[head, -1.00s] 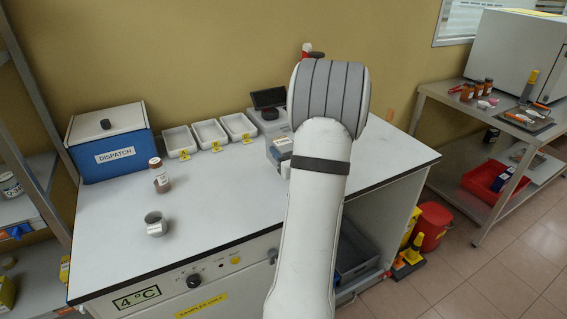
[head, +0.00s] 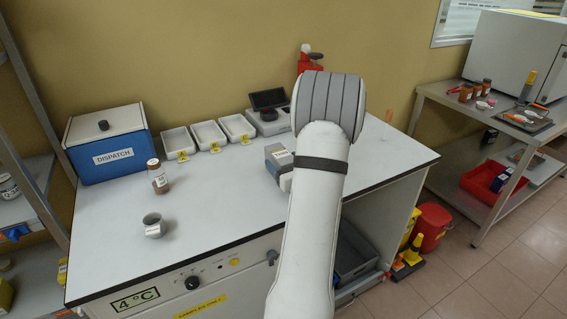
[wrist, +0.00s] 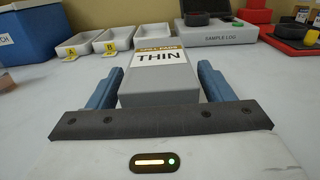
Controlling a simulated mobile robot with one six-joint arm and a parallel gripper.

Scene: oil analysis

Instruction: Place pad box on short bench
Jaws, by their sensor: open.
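The pad box is a grey box with a white label reading "THIN" (wrist: 160,75), seen in the wrist view standing on the white bench top. In the head view the box (head: 279,160) is partly hidden behind my arm. My gripper (wrist: 160,88) is open, with one blue finger on each side of the box and small gaps showing beside it. The white-topped bench (head: 215,215) carries the box.
A blue DISPATCH box (head: 112,150), several white trays (head: 209,135) and a sample log device (head: 268,118) line the bench's back. A brown jar (head: 158,176) and a grey cup (head: 154,225) stand at left. A metal table (head: 455,100) is at right.

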